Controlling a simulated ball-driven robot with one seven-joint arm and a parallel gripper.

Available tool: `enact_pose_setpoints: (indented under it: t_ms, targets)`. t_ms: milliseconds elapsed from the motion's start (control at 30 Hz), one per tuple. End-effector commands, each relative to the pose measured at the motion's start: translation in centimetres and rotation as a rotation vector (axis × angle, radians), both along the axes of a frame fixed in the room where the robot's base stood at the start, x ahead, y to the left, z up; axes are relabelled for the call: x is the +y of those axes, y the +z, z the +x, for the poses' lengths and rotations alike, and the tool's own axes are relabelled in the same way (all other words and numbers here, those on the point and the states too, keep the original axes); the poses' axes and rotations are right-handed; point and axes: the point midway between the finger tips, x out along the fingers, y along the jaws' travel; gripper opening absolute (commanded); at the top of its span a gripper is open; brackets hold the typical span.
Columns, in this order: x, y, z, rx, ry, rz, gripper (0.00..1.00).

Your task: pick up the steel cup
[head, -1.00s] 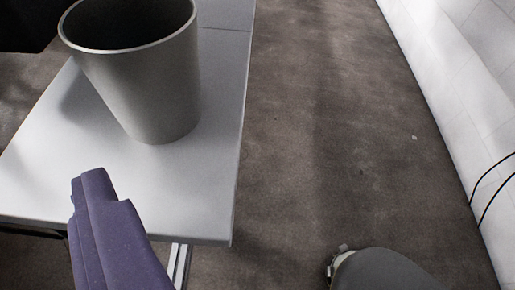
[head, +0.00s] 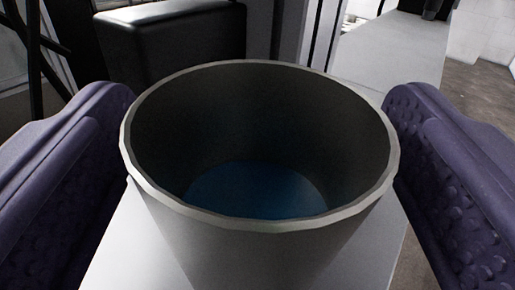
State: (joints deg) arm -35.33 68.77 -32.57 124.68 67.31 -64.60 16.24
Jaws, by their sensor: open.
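The steel cup (head: 265,245) stands upright on a white table, large and close in the middle of the head view. Its open rim faces me, and its dark inside shows a bluish bottom. My gripper (head: 262,165) is open, with one purple finger to the left of the cup and one to the right. The cup's upper part lies between the two fingers. The left finger is close to the rim, and the right finger is close to it too; I cannot tell whether either touches. The cup's base is out of frame.
The white table top (head: 120,255) shows on both sides below the cup. A black padded block (head: 175,45) stands behind it at the upper left. A grey surface (head: 395,60) extends at the upper right, with brown floor (head: 465,75) beyond.

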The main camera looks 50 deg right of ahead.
Motion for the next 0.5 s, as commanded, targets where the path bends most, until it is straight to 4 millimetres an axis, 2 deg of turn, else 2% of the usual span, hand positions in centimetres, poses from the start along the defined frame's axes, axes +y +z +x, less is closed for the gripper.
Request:
enact_pose_setpoints:
  t_ms: [100,333,500]
  targets:
    - [0.02,0.04,0.00,0.000,0.000,0.000,0.90]
    - [0.04,0.03,-0.02,0.000,0.000,0.000,0.37]
    - [0.04,0.04,-0.02,0.000,0.000,0.000,0.35]
